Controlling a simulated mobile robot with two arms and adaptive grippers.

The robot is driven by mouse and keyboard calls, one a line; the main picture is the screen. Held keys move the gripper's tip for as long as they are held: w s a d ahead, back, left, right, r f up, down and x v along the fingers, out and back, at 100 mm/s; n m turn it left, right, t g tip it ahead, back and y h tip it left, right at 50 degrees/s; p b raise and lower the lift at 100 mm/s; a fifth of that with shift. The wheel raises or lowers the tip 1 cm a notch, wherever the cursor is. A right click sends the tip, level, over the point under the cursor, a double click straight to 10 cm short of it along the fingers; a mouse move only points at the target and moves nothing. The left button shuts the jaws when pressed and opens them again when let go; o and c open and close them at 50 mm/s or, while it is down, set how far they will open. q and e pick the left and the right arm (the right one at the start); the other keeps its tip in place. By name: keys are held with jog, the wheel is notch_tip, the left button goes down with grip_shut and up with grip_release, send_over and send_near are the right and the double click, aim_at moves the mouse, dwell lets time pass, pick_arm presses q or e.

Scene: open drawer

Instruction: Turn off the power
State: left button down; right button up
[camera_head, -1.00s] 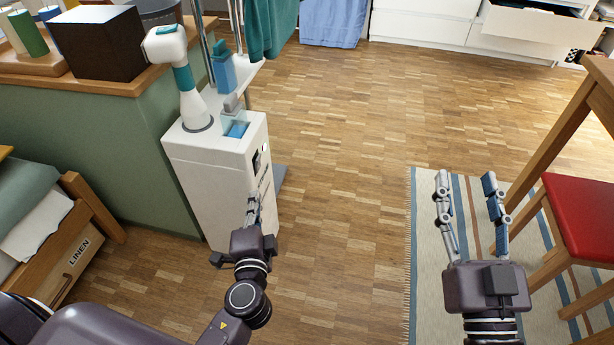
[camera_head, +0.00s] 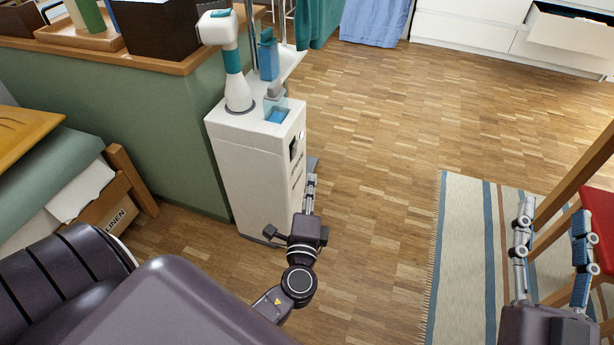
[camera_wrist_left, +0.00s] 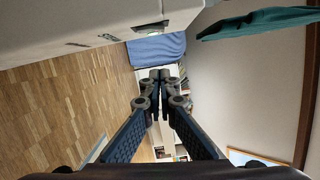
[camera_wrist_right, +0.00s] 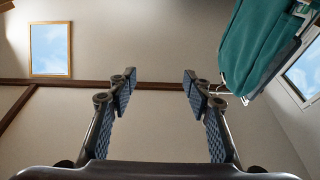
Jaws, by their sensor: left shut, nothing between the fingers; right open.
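A white cabinet (camera_head: 255,185) with a white and teal arm-like device (camera_head: 236,75) on top stands at the end of the green half-wall. Its right side bears a dark panel (camera_head: 293,148) with a small light patch beside it. My left gripper (camera_head: 310,181) is shut and empty, beside the cabinet's right side below the panel; contact cannot be told. My right gripper (camera_head: 552,222) is open and empty over the rug.
A bed with a linen drawer (camera_head: 118,212) is at the left. A striped rug (camera_head: 470,230) and a red-seated chair (camera_head: 602,225) are at the right. Teal cloth (camera_head: 318,22) hangs behind the cabinet. White drawers (camera_head: 465,35) stand at the back. The wooden floor between is clear.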

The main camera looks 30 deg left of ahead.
aim_at(295, 150)
pick_arm(q)
jog(key=w+a, duration=0.6)
jog(key=a, duration=0.1)
jog(key=shift+a+r, duration=0.3)
jog(key=shift+r, duration=0.05)
pick_arm(e)
jog(key=shift+d+f, duration=0.1)
jog(key=shift+f, duration=0.15)
pick_arm(q)
jog(key=shift+w, duration=0.1)
jog(key=shift+a+r+n, duration=0.1)
jog(key=shift+a+n, duration=0.2)
jog(key=shift+n, duration=0.1)
pick_arm(e)
jog(key=shift+w+f, duration=0.1)
jog(key=shift+f, duration=0.1)
jog(key=shift+d, duration=0.1)
